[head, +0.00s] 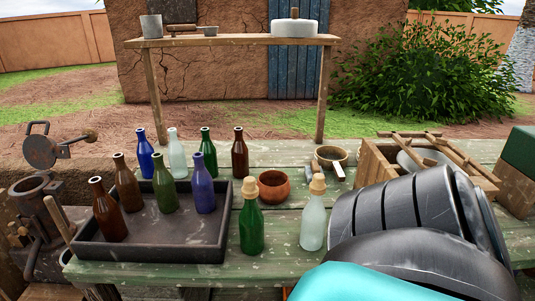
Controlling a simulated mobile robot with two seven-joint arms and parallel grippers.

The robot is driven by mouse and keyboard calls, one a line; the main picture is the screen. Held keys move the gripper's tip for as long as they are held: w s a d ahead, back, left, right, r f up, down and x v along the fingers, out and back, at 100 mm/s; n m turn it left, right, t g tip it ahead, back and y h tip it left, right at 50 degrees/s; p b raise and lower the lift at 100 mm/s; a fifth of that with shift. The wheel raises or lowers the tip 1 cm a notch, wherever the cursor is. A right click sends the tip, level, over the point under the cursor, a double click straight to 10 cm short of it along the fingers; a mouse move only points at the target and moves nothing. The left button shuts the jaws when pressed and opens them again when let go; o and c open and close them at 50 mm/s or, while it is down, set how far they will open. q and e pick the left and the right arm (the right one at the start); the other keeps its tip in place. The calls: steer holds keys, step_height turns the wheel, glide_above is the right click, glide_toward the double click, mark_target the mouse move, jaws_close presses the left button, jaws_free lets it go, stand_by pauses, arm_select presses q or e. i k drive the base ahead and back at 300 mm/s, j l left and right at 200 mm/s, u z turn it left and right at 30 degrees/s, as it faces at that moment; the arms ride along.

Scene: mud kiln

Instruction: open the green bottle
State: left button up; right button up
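A green bottle (251,226) with a cork stopper (250,187) in its neck stands upright on the green plank table (180,272), just right of the dark tray. A pale frosted bottle (313,224), also corked, stands to its right. Another green bottle (208,154) without a visible cork stands behind the tray. Neither of my grippers is in view. A large black arm link of mine fills the lower right and hides part of the table.
The dark tray (150,252) holds several uncorked bottles. A clay bowl (274,186) and a small handled pan (331,157) stand behind the corked bottles. A wooden crate (373,164) is at the right. A metal grinder (40,190) stands at the left. Bare table lies in front of the green bottle.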

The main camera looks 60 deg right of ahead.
mark_target(251, 218)
steer(key=z, duration=1.85)
steer(key=i+j+z, duration=0.2)
steer(key=i+j, duration=0.05)
steer(key=j, duration=0.05)
